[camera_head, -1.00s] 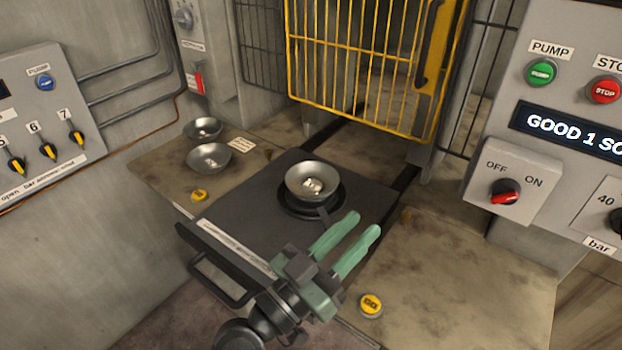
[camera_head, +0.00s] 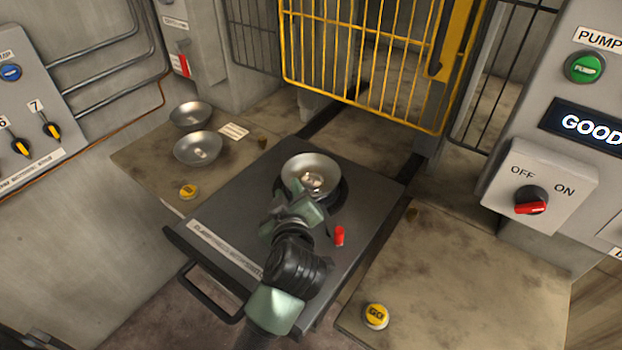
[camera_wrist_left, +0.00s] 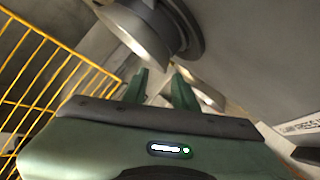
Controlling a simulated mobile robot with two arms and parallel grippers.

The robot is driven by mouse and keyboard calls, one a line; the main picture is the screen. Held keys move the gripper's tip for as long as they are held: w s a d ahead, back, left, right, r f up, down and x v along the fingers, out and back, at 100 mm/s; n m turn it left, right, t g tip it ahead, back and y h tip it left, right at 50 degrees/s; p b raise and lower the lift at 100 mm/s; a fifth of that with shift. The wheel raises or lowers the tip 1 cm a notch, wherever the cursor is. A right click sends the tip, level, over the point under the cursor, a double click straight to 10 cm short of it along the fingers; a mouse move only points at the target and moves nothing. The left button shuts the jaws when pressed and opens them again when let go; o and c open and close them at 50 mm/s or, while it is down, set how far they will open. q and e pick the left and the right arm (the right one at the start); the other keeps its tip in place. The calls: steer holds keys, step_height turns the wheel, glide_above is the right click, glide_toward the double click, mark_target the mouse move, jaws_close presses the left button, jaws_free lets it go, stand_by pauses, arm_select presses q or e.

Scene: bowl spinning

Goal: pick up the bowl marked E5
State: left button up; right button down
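A shiny metal bowl (camera_head: 310,170) sits on a dark round holder on the grey sliding plate (camera_head: 240,195). Two more metal bowls, a back one (camera_head: 190,114) and a front one (camera_head: 198,148), stand on the ledge at the left. I cannot read E5 on any of them. My left gripper (camera_head: 302,205) is at the near side of the plate's bowl, its fingers mostly hidden by its own body. In the left wrist view, its two green fingers (camera_wrist_left: 159,88) are apart and empty, with a metal bowl's rim (camera_wrist_left: 135,35) just beyond them. My right gripper is out of view.
A yellow cage gate (camera_head: 365,65) stands behind the plate. A small red piece (camera_head: 339,236) is on the plate at the gripper's right. Yellow buttons sit on the left ledge (camera_head: 188,192) and right ledge (camera_head: 376,315). The right ledge is otherwise mostly clear.

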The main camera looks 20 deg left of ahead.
mark_target(285, 181)
arm_select(q)
steer(key=x, duration=0.5)
steer(key=shift+s+a+f, duration=0.15)
steer(key=shift+a, duration=0.1)
jaws_close()
steer(key=shift+s, duration=0.1)
stand_by(1.0)
